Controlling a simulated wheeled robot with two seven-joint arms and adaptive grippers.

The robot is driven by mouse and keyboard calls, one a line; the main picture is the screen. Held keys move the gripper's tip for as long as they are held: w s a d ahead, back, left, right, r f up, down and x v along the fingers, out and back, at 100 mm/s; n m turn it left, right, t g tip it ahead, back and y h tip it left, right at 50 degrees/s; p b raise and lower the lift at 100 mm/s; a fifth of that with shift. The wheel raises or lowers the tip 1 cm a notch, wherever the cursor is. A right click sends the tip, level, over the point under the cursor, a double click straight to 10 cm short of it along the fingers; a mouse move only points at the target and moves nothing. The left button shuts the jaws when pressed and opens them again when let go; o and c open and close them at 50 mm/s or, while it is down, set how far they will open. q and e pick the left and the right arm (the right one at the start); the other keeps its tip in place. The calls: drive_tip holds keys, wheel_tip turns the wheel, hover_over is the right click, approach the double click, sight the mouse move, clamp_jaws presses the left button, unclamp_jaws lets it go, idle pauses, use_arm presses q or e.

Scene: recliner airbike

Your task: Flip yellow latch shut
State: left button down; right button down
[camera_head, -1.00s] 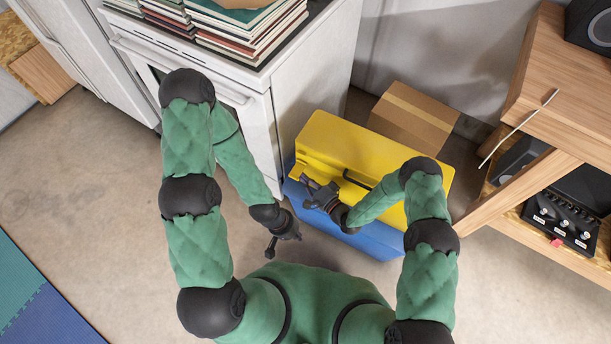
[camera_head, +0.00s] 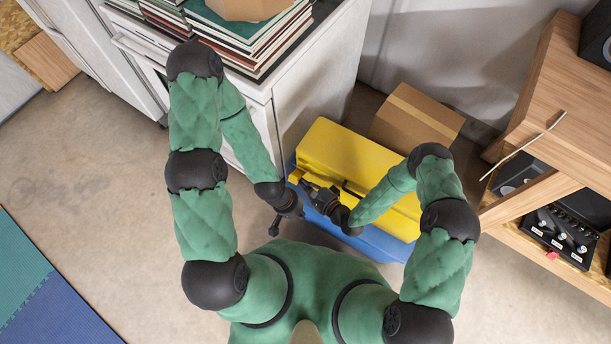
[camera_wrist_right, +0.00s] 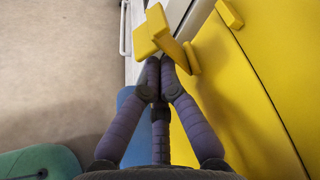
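A toolbox with a yellow lid (camera_head: 350,155) and a blue base (camera_head: 372,243) stands on the floor, its lid down. A yellow latch (camera_head: 295,176) is at the lid's left front end; in the right wrist view the latch (camera_wrist_right: 153,32) juts out from the yellow lid (camera_wrist_right: 225,90). My right gripper (camera_head: 306,186) is at that front edge beside the latch. In the right wrist view its fingertips (camera_wrist_right: 160,70) are together, just below the latch and close to or touching it. My left gripper (camera_head: 275,228) hangs low, left of the toolbox, apart from it; its finger opening is unclear.
A white cabinet (camera_head: 300,85) with stacked books (camera_head: 255,35) stands close behind and left of the toolbox. A cardboard box (camera_head: 415,115) is behind it. A wooden shelf (camera_head: 545,120) stands at the right. The floor at the left is free.

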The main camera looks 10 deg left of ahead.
use_arm(q)
drive_tip(key=shift+r+p, duration=0.4)
drive_tip(key=shift+r, duration=0.15)
use_arm(e)
drive_tip(key=m, duration=0.1)
drive_tip(key=r+m+g, duration=0.1)
drive_tip(key=shift+w+r+m, duration=0.15)
drive_tip(key=shift+r+m, duration=0.15)
drive_tip(key=shift+d+r, duration=0.1)
drive_tip(key=shift+r, duration=0.05)
use_arm(q)
drive_tip(key=shift+d+r, duration=0.1)
